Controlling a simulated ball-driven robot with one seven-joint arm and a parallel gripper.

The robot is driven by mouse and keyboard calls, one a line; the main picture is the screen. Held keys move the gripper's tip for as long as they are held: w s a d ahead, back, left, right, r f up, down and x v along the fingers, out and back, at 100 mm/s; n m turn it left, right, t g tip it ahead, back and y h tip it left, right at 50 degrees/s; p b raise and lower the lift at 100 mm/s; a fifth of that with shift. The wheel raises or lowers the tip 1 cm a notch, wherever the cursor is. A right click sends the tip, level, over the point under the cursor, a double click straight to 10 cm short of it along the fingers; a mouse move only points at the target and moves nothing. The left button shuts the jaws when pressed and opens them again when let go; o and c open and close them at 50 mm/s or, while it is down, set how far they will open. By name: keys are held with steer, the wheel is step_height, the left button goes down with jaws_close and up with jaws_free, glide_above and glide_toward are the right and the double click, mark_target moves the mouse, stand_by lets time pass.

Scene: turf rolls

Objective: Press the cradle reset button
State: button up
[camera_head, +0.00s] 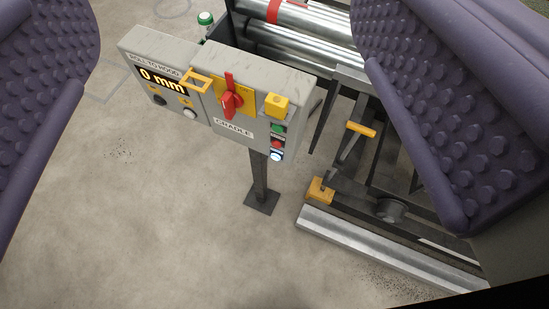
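The CRADLE control box (222,137) is grey and stands on a dark post in the middle of the view. A column of small buttons is on its right side: a green button (278,128), a red button (277,143) and a lit blue-white button (276,156) at the bottom. Their small labels are unreadable, so I cannot tell which is reset.
The display (162,80) beside the box reads 0 mm, with a black knob and white button (190,113) below. Metal rollers (300,45) lie behind. A dark frame with a metal rail (380,250) stands at right. The concrete floor (150,220) is clear at lower left.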

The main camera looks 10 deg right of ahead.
jaws_close()
stand_by(1.4)
